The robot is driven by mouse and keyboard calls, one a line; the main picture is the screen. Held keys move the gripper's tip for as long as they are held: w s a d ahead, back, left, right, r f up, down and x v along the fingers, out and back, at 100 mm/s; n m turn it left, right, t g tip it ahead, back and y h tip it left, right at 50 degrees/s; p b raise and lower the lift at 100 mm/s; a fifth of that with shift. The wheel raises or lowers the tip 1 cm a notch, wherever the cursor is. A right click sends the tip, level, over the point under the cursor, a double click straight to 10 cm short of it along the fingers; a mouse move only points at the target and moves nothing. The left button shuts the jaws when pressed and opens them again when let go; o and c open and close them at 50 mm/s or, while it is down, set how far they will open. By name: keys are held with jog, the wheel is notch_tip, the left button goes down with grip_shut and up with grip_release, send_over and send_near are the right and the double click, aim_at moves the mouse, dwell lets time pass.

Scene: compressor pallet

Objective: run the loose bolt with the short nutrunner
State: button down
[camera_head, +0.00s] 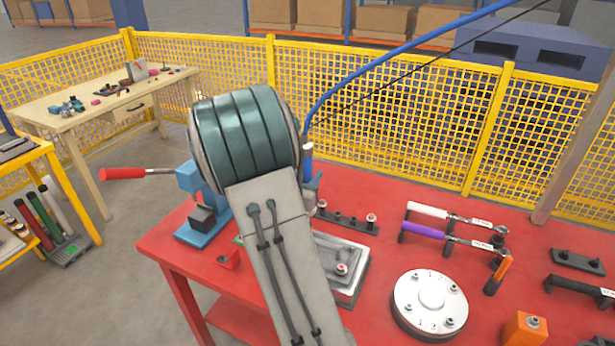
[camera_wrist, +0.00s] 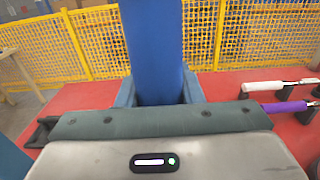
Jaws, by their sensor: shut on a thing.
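My gripper (camera_wrist: 158,92) is shut on a blue upright tool body in the wrist view, which I take as the short nutrunner (camera_wrist: 152,45). In the head view the nutrunner (camera_head: 308,168) shows only in part beside my wrist, with a blue hose (camera_head: 400,50) rising from it to the upper right. My arm hides its lower end and most of the gripper. A round pale flange (camera_head: 431,279) with several bolts lies on the red table. A grey block (camera_head: 345,289) with a bolt (camera_head: 341,268) on top sits partly behind my arm. I cannot tell which bolt is loose.
The red table (camera_head: 385,242) also holds a white-handled wrench (camera_head: 428,211), a purple-handled wrench (camera_head: 424,230), a dark rack (camera_head: 347,221), an orange block (camera_head: 525,329) and a blue press (camera_head: 190,179) with a red lever. Yellow mesh fencing (camera_head: 400,105) stands behind. A wooden bench (camera_head: 60,96) is at left.

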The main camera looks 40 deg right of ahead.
jog(key=shift+f+b, duration=0.65)
jog(key=shift+f, duration=0.15)
dwell(1.5)
jog(key=shift+r, duration=0.1)
jog(key=shift+w+r+p, duration=0.1)
jog(key=shift+r+p, duration=1.65)
jog(key=shift+r, duration=0.8)
